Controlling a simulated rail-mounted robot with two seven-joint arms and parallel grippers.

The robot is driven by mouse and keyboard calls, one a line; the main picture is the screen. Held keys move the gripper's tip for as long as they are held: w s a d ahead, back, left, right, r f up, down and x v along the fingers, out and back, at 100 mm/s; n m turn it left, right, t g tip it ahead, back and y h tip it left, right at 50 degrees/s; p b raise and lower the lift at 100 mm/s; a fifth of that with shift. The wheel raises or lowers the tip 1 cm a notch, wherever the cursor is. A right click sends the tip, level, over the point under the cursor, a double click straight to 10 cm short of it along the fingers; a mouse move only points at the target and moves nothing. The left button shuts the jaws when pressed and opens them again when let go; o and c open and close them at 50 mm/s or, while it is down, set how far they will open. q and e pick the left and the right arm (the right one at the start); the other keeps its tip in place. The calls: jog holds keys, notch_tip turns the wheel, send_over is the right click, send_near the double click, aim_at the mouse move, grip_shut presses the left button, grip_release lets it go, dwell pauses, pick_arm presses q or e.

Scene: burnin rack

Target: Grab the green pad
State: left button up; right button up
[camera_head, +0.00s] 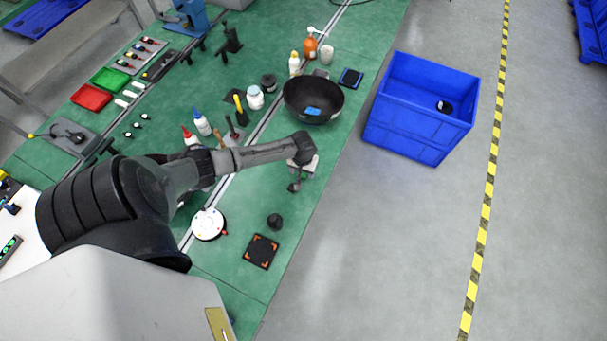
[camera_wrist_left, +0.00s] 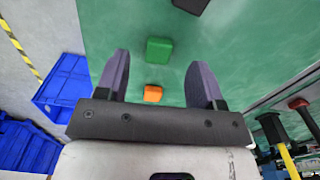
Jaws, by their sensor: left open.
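The green pad (camera_wrist_left: 159,49) shows in the left wrist view as a small rounded green block on the green bench top. It lies just past and between the fingertips of my left gripper (camera_wrist_left: 157,67), which is open with nothing held. A small orange block (camera_wrist_left: 153,93) lies closer to the palm, also between the fingers. In the head view my left gripper (camera_head: 297,184) hangs over the bench near its right edge. I cannot make out the green pad there; the arm and gripper cover that area. My right gripper is not in view.
A dark bowl (camera_head: 313,103) with a blue item stands behind the gripper. A small black object (camera_head: 275,221) and a black square mat (camera_head: 262,251) lie in front. Glue bottles (camera_head: 201,122) and tools stand to the left. A blue crate (camera_head: 421,107) stands right of the bench.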

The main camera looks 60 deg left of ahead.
aim_at(303, 176)
pick_arm(q)
jog(key=shift+f, duration=1.85)
jog(key=c, duration=1)
